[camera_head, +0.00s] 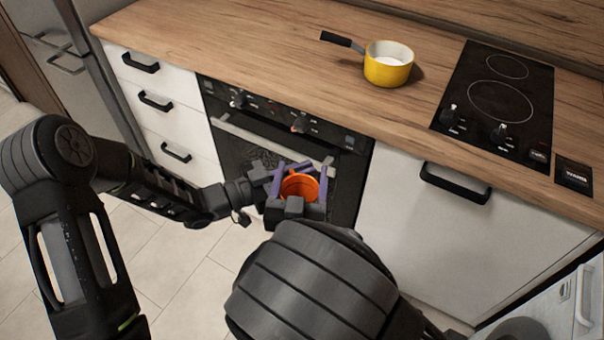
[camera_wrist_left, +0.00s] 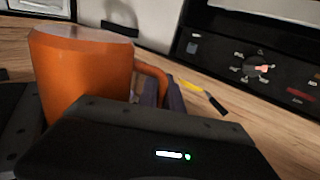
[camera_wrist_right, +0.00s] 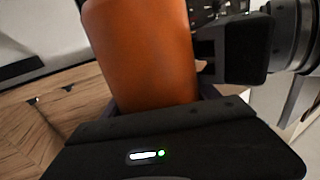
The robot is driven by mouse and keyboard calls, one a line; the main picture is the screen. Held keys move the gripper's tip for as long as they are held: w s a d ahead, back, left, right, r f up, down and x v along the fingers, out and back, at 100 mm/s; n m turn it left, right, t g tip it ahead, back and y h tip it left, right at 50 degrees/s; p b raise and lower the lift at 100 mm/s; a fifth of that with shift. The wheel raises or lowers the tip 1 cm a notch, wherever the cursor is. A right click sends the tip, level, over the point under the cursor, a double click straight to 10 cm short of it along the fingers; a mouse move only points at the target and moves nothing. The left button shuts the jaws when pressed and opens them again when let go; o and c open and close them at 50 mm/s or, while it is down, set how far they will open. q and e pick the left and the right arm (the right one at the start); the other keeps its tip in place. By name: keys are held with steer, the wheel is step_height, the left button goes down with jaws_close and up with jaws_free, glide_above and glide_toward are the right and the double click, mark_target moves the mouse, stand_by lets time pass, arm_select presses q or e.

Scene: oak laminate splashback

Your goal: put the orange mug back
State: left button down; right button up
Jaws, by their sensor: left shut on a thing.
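The orange mug (camera_head: 300,187) is held in the air in front of the oven, clear of the worktop. It shows large in the left wrist view (camera_wrist_left: 85,80) and the right wrist view (camera_wrist_right: 145,50). My left gripper (camera_head: 281,168) comes in from the left and is shut on the mug at its handle side. The handle is partly hidden by the fingers in the left wrist view. My right gripper (camera_head: 299,186) comes from below, its fingers apart on either side of the mug. Whether they press on it is unclear.
A yellow saucepan (camera_head: 388,66) with a black handle stands on the wooden worktop (camera_head: 250,50), left of the black hob (camera_head: 497,100). The oven (camera_head: 240,150) is behind the grippers. Black handles stick out from the drawers and cupboard (camera_head: 455,184). The worktop's left part is clear.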

steer(key=c, duration=1.1)
arm_select(q)
steer(key=c, duration=1.4)
jaws_free()
steer(key=shift+c, duration=0.2)
arm_select(e)
steer(key=shift+c, duration=0.4)
arm_select(q)
steer(key=v, duration=1.2)
steer(key=shift+w, duration=0.1)
